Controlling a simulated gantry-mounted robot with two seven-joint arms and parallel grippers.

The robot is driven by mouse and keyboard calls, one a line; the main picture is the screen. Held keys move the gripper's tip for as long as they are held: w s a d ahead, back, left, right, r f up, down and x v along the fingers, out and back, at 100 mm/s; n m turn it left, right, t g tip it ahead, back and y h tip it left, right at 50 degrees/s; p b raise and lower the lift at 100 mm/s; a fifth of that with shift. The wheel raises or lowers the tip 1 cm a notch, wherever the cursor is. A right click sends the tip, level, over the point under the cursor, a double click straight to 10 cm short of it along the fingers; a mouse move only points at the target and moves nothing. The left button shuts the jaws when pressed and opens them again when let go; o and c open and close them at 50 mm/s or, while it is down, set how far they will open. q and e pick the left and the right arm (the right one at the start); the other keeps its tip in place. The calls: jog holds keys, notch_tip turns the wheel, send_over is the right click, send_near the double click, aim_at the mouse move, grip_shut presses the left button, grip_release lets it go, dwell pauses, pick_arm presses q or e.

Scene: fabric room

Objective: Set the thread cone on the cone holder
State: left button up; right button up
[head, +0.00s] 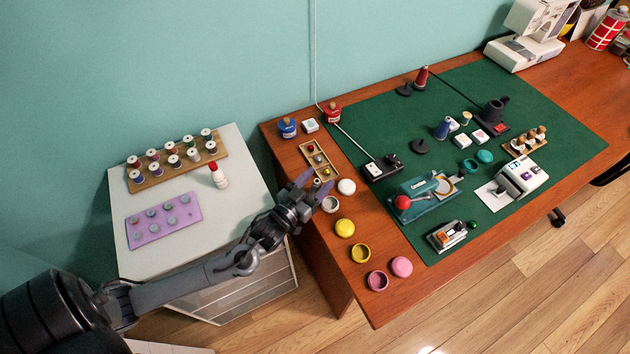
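A dark red thread cone (421,77) stands at the back of the green mat. A blue cone (441,130) stands nearer the mat's middle. Two low black round pieces that look like cone holders lie on the mat, both bare: one black holder (404,90) is just left of the red cone, the other holder (419,147) is left of and in front of the blue cone. My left gripper (313,184) is over the desk's left edge, by the small wooden tray, well left of both cones. Its fingers are apart, with nothing visibly held. My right gripper is out of view.
The wooden tray (331,178) and several round tins, such as a yellow one (345,228), line the desk's left side. A white side table (210,235) holds spools.

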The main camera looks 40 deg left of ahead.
pick_arm(q)
jog(key=shift+s+f+g, duration=0.2)
jog(key=shift+f+g, duration=0.1)
jog(key=shift+f, duration=0.85)
jog(key=shift+w+r, duration=0.1)
jog(key=shift+r, duration=0.4)
jog(key=shift+s+d+r, duration=0.1)
jog(key=shift+s+r, duration=0.05)
jog(key=shift+s, duration=0.1)
jog(key=s+r+p, duration=0.1)
jog(key=s, duration=1)
jog(key=shift+s+d+p, duration=0.15)
jog(key=shift+d+p, duration=0.05)
jog(key=shift+p, duration=0.15)
